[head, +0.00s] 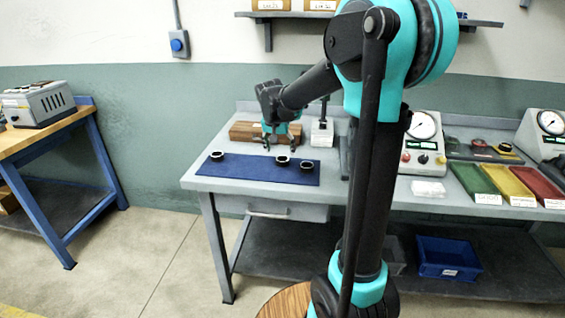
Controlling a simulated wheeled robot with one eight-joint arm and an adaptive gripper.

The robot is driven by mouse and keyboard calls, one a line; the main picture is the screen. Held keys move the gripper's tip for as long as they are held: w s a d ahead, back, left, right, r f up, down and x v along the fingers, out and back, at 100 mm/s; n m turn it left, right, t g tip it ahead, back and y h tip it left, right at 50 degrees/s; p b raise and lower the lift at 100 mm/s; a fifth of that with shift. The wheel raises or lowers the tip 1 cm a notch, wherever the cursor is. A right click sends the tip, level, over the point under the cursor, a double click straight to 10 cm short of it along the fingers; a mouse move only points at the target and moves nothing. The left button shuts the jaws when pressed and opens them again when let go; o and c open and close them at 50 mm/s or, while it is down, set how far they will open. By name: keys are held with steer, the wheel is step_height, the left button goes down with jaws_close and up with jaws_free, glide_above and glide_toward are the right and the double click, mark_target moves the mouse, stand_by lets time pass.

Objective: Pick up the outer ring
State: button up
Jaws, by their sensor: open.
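Three small dark rings lie on a blue mat (240,172) on the grey workbench (205,184). The left ring (217,156) is near the mat's left end. The middle ring (283,160) and the right ring (307,165) lie close together toward the right. I cannot tell from their look which one is the outer ring. My gripper (279,147) points down over the back of the mat, between the left and middle rings and nearer the middle one. Its fingers are apart and nothing shows between them. Its height above the mat is hard to judge.
A wooden block (243,131) and a small white-based stand (322,134) are behind my gripper. A dial gauge box (424,143) and green, yellow and red trays (508,186) stand to the right. A shelf (480,22) hangs above. The mat's front left is clear.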

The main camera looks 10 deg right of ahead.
mark_target(282, 156)
steer(key=x, duration=0.5)
steer(key=shift+s+d, duration=0.15)
steer(key=shift+c, duration=0.3)
steer(key=c, duration=1.3)
steer(key=shift+o, duration=0.2)
steer(key=shift+r, duration=0.1)
